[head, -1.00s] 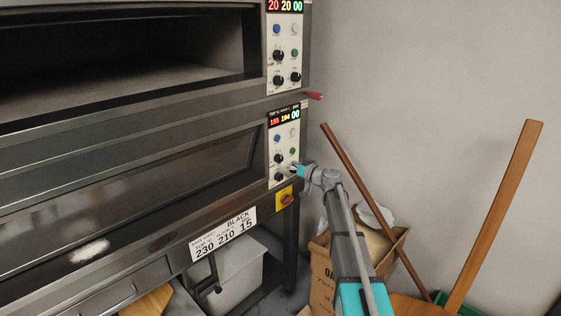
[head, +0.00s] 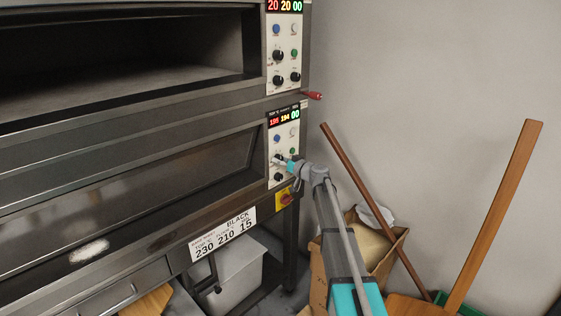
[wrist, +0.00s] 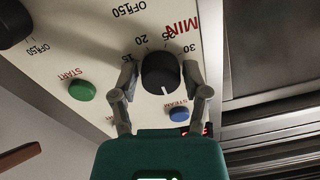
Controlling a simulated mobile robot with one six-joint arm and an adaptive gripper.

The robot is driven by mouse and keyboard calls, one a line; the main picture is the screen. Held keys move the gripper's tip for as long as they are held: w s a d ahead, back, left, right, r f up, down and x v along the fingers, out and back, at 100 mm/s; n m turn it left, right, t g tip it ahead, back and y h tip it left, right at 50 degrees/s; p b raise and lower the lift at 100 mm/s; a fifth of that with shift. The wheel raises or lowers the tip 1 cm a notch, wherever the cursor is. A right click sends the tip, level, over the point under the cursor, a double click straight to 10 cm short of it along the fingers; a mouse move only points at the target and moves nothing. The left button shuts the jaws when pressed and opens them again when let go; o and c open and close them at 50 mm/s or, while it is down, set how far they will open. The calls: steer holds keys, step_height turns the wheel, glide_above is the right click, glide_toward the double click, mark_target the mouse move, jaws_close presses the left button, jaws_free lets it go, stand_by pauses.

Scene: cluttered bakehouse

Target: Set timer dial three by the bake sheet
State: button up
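The black timer dial (wrist: 160,73), marked MIN, is on the oven's white lower control panel (wrist: 85,50). The wrist view is upside down; the dial's white pointer line aims down and slightly right there. My gripper (wrist: 160,76) has one finger on each side of the dial. The left finger looks slightly apart from it; right-side contact cannot be told. In the head view my gripper (head: 283,162) covers much of this dial. The bake sheet (head: 222,234) on the oven front reads BLACK, 230, 210, 15. The lower display (head: 284,117) reads 195, 194, 00.
A blue button (wrist: 178,113) and a green button (wrist: 82,90) flank the dial. Another black knob (wrist: 12,22) is nearby. A red handle (head: 314,96) juts out above the lower panel. A leaning wooden pole (head: 365,190) and a cardboard box (head: 318,275) stand right of the oven.

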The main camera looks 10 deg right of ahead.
jaws_close()
steer(key=shift+m, duration=0.3)
steer(key=m, duration=1)
steer(key=shift+m+b, duration=0.3)
steer(key=m, duration=0.7)
steer(key=shift+r+m+t, duration=0.1)
steer(key=shift+m+t, duration=0.2)
steer(key=m, duration=0.6)
steer(key=shift+m, duration=0.4)
steer(key=shift+s, duration=0.1)
